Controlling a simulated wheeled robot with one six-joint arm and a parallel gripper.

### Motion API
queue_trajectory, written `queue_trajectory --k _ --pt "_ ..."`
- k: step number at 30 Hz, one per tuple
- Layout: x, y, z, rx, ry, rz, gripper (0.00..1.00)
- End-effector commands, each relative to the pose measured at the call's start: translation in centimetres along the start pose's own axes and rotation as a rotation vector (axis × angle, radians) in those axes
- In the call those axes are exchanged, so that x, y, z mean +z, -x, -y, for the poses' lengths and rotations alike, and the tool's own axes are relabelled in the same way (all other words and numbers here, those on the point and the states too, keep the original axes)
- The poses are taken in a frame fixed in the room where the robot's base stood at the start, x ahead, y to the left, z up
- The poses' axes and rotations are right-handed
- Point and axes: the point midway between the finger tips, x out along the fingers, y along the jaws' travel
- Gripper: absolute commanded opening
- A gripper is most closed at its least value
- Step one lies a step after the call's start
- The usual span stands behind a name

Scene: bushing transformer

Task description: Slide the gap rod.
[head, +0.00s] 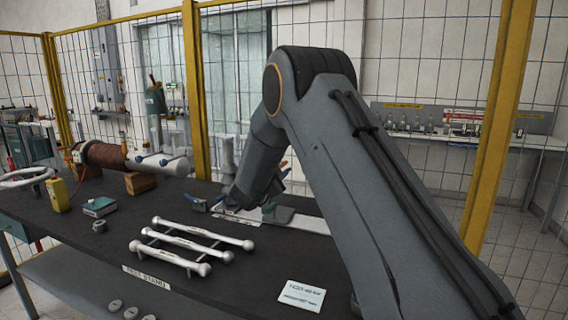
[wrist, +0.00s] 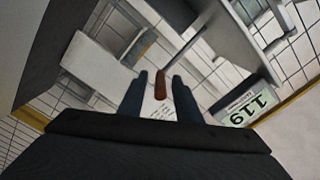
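In the wrist view, a thin grey rod (wrist: 202,25) runs down from the upper right. A red-brown grip (wrist: 160,85) appears at its lower end; I take this as the gap rod, though I cannot be sure. My gripper (wrist: 161,82) is open, with one dark finger on each side of the grip and a visible gap at both sides. I cannot tell how far the grip lies beyond the fingertips. In the head view my arm reaches over the bench, and its own links hide the fingers and the grip.
The dark bench (head: 110,235) carries three white ball-ended rods (head: 185,243) on a stand, a yellow block (head: 58,195), a teal box (head: 99,207) and a white card (head: 301,296). A brown bushing (head: 105,155) lies behind.

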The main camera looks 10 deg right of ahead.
Motion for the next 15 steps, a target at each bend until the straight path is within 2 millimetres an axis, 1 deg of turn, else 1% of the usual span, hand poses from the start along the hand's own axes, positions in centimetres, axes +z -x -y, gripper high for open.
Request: queue_trajectory --k 3,6,15 --pt "0.0 -1.4 0.0 0.000 0.000 0.001 0.31" --pt "-0.1 -2.2 0.1 0.000 0.000 0.000 0.31" --pt "0.0 -2.5 0.0 0.000 0.001 0.001 0.31"
